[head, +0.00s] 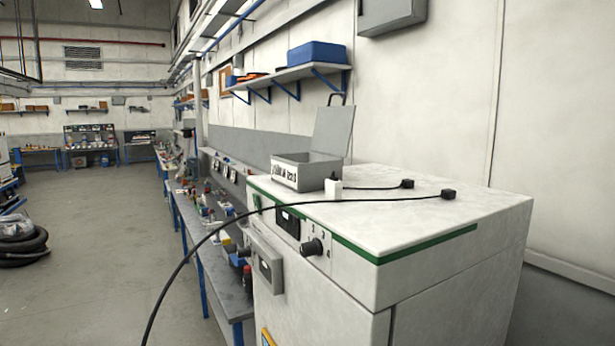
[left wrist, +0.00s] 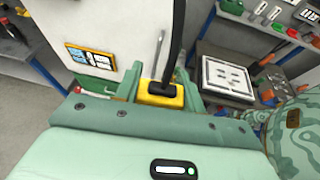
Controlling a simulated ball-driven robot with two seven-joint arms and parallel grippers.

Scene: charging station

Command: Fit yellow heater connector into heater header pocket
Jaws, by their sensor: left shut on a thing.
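In the left wrist view the yellow connector (left wrist: 155,96) sits between the green fingers of my left gripper (left wrist: 161,90), which is shut on it. A thick black cable (left wrist: 178,45) rises from the connector toward the top of the picture. Neither gripper nor the yellow connector shows in the head view. A white machine cabinet (head: 450,290) stands at the right there, with a long black cable crossing its top and hanging down its left side. I cannot make out the heater header pocket in either view. My right gripper is in neither view.
On the cabinet top are an open grey box (head: 305,172), a white plug (head: 333,188) and black cable ends (head: 449,194). A dark knob (head: 312,248) and a grey housing (head: 266,264) stick out of its front. A cluttered workbench (head: 215,270) runs behind. Open floor lies left.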

